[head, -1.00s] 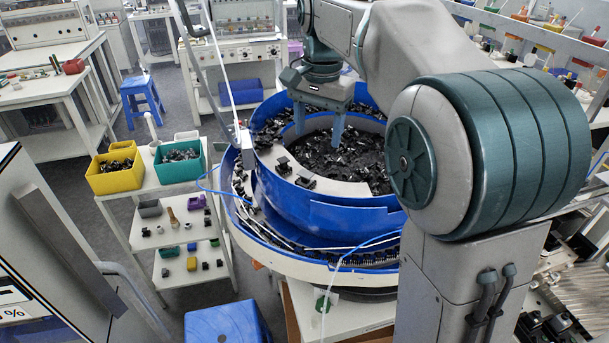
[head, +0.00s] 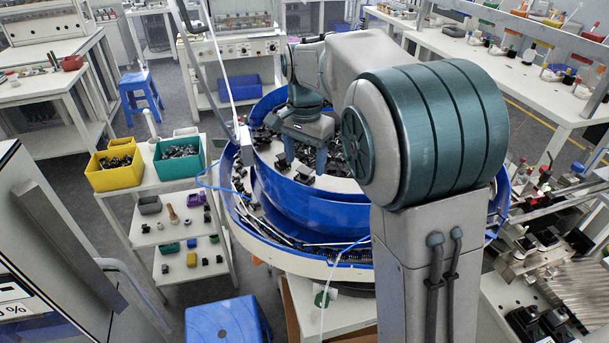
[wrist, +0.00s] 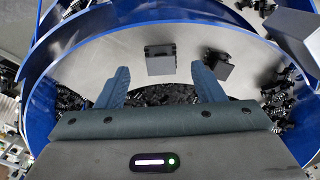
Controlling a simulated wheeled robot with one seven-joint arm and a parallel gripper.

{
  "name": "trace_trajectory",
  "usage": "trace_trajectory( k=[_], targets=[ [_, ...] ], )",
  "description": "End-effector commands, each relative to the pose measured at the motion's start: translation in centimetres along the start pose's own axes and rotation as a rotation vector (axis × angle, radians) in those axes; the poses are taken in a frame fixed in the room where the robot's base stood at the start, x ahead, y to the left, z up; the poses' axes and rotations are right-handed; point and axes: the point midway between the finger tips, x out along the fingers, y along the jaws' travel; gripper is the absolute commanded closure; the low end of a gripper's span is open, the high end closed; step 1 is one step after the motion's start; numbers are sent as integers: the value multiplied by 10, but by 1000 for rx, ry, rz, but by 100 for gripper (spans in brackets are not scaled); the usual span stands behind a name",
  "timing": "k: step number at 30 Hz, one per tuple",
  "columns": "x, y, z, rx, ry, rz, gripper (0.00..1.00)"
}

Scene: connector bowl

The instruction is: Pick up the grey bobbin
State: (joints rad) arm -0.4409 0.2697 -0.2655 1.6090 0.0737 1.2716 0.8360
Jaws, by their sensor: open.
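Two small dark grey, blocky parts lie on the pale ledge of the blue bowl feeder (head: 310,205). One part (wrist: 160,60) shows in the wrist view just beyond the gap between my fingertips. The other part (wrist: 213,67) is tilted in the picture and lies by the right fingertip. I cannot tell for sure which is the grey bobbin. In the head view they are partly hidden by my fingers. My gripper (head: 302,168) is open and points down over the ledge; it also shows in the wrist view (wrist: 159,72) with nothing between its fingers.
Many black parts (wrist: 170,95) are heaped in the bowl behind the ledge. The blue bowl wall (wrist: 225,15) curves around the ledge. A grey box-shaped piece (wrist: 295,30) juts in at upper right. A white shelf with yellow (head: 115,172) and teal (head: 180,160) bins stands left.

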Motion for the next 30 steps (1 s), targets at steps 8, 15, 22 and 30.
trace_trajectory(
  k=[8,15,22,30],
  targets=[
    [34,-1,0,0,-1,3,38],
    [36,-1,0,0,0,1,38],
    [36,-1,0,0,0,1,86],
    [33,-1,0,0,0,0,86]
  ],
)
